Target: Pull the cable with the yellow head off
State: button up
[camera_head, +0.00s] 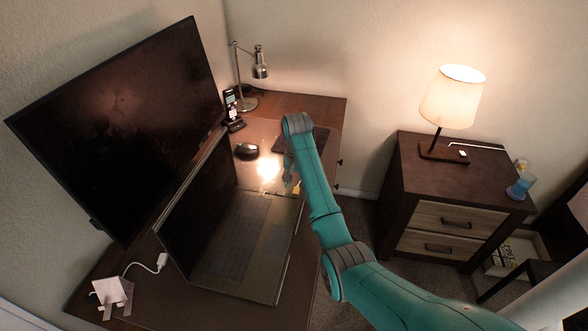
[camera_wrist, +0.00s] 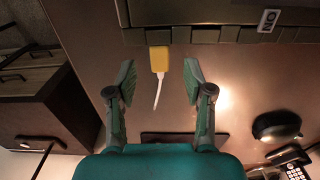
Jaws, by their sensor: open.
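The cable's yellow head (camera_wrist: 160,58) shows in the wrist view at the edge of the laptop (camera_wrist: 230,17), apparently touching it. Its white cord (camera_wrist: 157,93) trails back from the head between my fingers. My gripper (camera_wrist: 158,66) is open, with one finger on each side of the yellow head and a gap on both sides. In the head view my gripper (camera_head: 291,178) is partly hidden by my arm, beside the right side of the open laptop (camera_head: 240,245).
A black mouse (camera_head: 246,151), a phone on a stand (camera_head: 233,108) and a desk lamp (camera_head: 258,66) stand behind the laptop. A large monitor (camera_head: 125,125) is on the left. A white plug (camera_head: 162,261) lies at the front left. A nightstand (camera_head: 460,185) stands right.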

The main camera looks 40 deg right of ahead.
jog(key=shift+f, duration=1.3)
grip_shut()
jog(key=shift+w+d, duration=0.1)
jog(key=shift+d, duration=0.05)
jog(key=shift+w+d, duration=0.9)
jog(key=shift+d, duration=0.3)
jog(key=shift+w+d, duration=0.9)
jog(key=shift+d, duration=0.25)
jog(key=shift+r, duration=0.2)
jog(key=shift+r, duration=1.85)
